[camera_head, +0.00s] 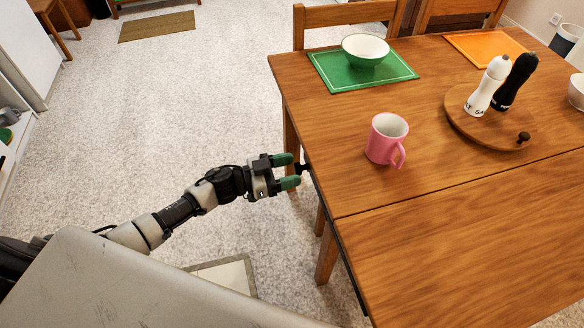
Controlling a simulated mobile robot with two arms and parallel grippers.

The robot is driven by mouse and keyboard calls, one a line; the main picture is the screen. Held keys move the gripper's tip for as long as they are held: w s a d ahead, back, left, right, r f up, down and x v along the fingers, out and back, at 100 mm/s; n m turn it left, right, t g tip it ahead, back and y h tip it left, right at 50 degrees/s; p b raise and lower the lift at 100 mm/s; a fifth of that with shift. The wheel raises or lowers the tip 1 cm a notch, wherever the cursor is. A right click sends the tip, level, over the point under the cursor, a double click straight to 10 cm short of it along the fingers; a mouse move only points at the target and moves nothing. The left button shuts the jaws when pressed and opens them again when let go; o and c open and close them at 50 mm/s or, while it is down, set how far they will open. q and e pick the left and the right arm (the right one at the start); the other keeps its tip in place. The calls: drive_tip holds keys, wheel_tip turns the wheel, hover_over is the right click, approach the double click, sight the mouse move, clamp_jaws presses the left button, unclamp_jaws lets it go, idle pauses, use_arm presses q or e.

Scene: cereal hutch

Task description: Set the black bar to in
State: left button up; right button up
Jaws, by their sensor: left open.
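A thin black bar (347,265) runs along the left edge of the wooden table (450,240), just below the top. A small dark knob (302,169) sticks out at its far end, toward my left gripper. My left gripper (289,171) has green fingertips and is open. Its fingertips point right at the table edge, with the knob just in front of the gap between them. I cannot tell whether they touch it. My right gripper is not in view.
A pink mug (382,142) stands near the table edge. A green bowl (366,48) sits on a green mat (330,72). White and black shakers stand on a round wooden board (459,110) with a dark knob. The near tabletop is clear, and carpet lies left.

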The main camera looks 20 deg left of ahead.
use_arm(q)
drive_tip(key=shift+w+d, duration=0.35)
drive_tip(key=shift+d, duration=0.05)
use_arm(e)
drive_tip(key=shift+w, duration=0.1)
